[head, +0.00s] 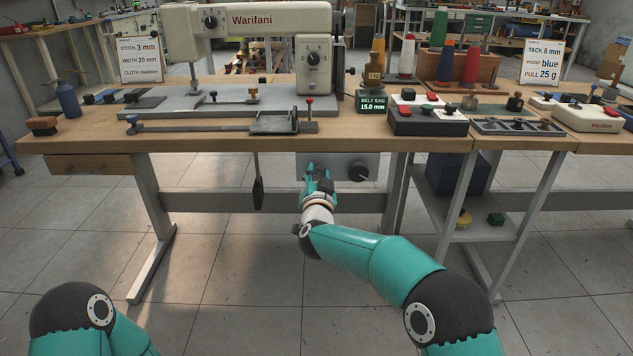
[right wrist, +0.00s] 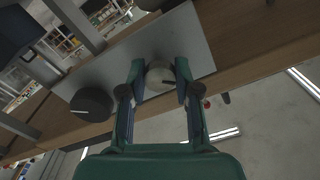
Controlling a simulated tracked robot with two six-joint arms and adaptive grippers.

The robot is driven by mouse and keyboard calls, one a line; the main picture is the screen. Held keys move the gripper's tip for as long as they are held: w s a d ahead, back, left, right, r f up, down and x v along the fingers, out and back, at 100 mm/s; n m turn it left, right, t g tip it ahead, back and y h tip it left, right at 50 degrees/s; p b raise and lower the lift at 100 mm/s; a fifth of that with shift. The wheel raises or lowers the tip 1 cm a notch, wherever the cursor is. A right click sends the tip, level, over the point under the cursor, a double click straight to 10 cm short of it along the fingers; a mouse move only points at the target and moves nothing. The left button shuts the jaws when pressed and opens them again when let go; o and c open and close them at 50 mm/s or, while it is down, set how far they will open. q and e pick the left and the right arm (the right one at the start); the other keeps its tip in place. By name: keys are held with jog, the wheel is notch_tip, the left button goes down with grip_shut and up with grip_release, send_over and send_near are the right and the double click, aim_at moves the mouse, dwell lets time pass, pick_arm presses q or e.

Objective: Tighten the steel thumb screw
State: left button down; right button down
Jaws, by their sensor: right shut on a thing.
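My right gripper (head: 318,178) reaches under the front edge of the sewing bench to a grey plate (head: 342,160). In the right wrist view the two fingers (right wrist: 160,80) are shut on a pale metallic round knob with a dark mark, which looks like the steel thumb screw (right wrist: 158,76). In the head view my gripper mostly hides this screw. My left gripper is out of view; only part of my left arm shows at the lower left.
A black knob (head: 358,171) sits on the same plate, right of my gripper; it also shows in the right wrist view (right wrist: 91,105). A dark pedal-like piece (head: 258,194) hangs to the left. The wooden bench top (head: 220,143) is above. The floor in front is clear.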

jog(key=m+b, duration=0.1)
jog(key=m, duration=0.1)
jog(key=m+b, duration=0.2)
jog(key=m, duration=0.1)
jog(key=shift+d+f+m, duration=0.1)
jog(key=shift+f+m, duration=0.15)
jog(key=shift+m, duration=0.05)
jog(key=shift+m+b, duration=1.2)
jog(key=shift+m, duration=0.8)
jog(key=shift+d, duration=0.1)
jog(key=c, duration=0.8)
grip_release()
jog(key=shift+r, duration=0.1)
jog(key=shift+s+r, duration=0.1)
jog(key=shift+s, duration=0.25)
jog(key=s, duration=1.1)
jog(key=shift+s, duration=0.15)
